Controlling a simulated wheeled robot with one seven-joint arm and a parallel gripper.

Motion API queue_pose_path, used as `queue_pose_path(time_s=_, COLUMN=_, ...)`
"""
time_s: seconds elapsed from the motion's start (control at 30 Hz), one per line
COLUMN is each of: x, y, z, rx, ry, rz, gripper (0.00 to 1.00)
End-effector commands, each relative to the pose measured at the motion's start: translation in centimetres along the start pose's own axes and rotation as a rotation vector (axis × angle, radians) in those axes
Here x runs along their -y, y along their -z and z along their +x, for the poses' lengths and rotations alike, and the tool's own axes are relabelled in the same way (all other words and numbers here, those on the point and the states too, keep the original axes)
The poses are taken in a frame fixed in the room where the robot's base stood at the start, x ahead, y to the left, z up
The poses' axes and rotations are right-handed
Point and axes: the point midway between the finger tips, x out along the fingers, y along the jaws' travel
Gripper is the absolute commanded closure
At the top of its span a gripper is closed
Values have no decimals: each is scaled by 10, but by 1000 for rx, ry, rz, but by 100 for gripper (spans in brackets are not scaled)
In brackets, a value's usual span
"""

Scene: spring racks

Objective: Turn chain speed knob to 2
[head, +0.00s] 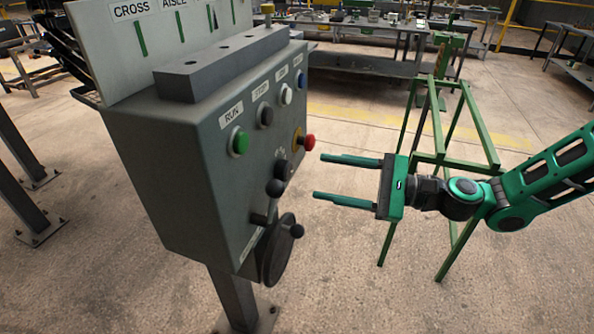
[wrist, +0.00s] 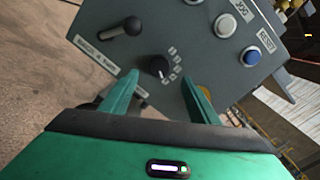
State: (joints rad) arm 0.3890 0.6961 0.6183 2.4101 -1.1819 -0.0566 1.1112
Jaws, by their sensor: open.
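The chain speed knob appears to be the small black round knob (wrist: 158,68) in the wrist view, with small pale marks around part of it. The marks are too small to read, and I cannot tell the setting. In the head view a dark knob (head: 282,170) sits on the grey control box (head: 180,160), partly behind a black ball handle (head: 275,188). My gripper (head: 318,176) is open and empty, its two green fingers pointing at the panel from the right, apart from it. In the wrist view the knob lies between and beyond the fingertips (wrist: 166,88).
A red stop button (head: 309,141) sticks out close above the fingers. Green (head: 240,142), black, white and blue buttons line the panel's upper part. A round wheel with a handle (head: 275,255) is below. A green frame (head: 450,135) stands behind my arm. Open floor lies right of the box.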

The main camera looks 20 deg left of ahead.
Motion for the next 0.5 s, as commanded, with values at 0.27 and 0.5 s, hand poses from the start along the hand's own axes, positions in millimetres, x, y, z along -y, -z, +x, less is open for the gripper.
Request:
queue_pose_path(time_s=0.27, x=-1, y=0, z=50, rx=2, ry=-3, rz=-3, gripper=45)
queue_pose_path(time_s=0.5, x=0, y=0, z=73, rx=-1, ry=-2, rz=-3, gripper=45)
